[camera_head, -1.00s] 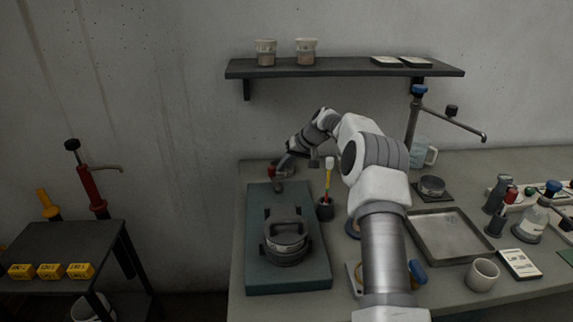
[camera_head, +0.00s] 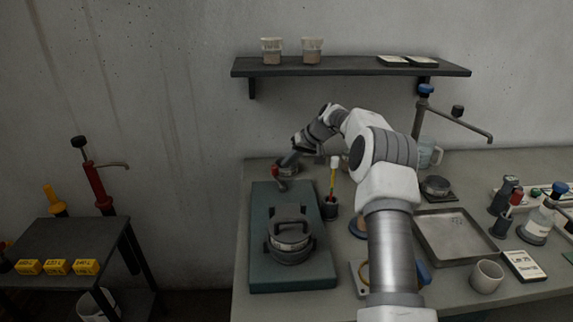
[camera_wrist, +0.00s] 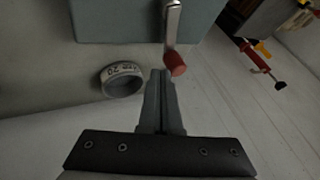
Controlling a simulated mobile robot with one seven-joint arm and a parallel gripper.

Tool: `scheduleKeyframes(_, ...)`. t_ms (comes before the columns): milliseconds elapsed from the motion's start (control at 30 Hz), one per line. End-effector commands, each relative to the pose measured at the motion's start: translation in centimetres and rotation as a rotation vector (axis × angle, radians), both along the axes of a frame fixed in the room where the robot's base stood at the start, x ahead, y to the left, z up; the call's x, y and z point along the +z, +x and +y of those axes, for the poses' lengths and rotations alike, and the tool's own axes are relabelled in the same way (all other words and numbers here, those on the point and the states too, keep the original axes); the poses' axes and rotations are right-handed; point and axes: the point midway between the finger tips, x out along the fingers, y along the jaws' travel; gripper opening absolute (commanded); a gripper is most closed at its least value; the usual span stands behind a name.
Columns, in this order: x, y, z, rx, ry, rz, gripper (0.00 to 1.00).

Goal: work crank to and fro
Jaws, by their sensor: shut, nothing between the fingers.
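The crank's metal arm (camera_wrist: 172,22) comes off the green base in the wrist view and ends in a red knob (camera_wrist: 175,64). My gripper (camera_wrist: 161,74) is shut and empty, with its fingertips close beside the knob; I cannot tell whether they touch. In the head view my gripper (camera_head: 283,163) is over the far end of the green base (camera_head: 262,220). A dark round device with a handle (camera_head: 289,240) sits on the base.
A labelled ring (camera_wrist: 122,79) lies beside the crank. A cup with a yellow and red tool (camera_head: 330,208) stands right of the base. A metal tray (camera_head: 451,235) and bottles are farther right. A shelf (camera_head: 350,67) hangs above. A low table (camera_head: 70,240) stands left.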

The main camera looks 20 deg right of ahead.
Motion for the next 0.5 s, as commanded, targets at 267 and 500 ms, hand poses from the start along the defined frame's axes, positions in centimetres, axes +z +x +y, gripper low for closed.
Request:
scheduleKeyframes(267,5.4,-2.9,-2.8,-0.003,-0.002,-0.004,0.0)
scheduleKeyframes(500,9.8,-5.4,-5.1,-0.003,0.0,-0.002,0.0)
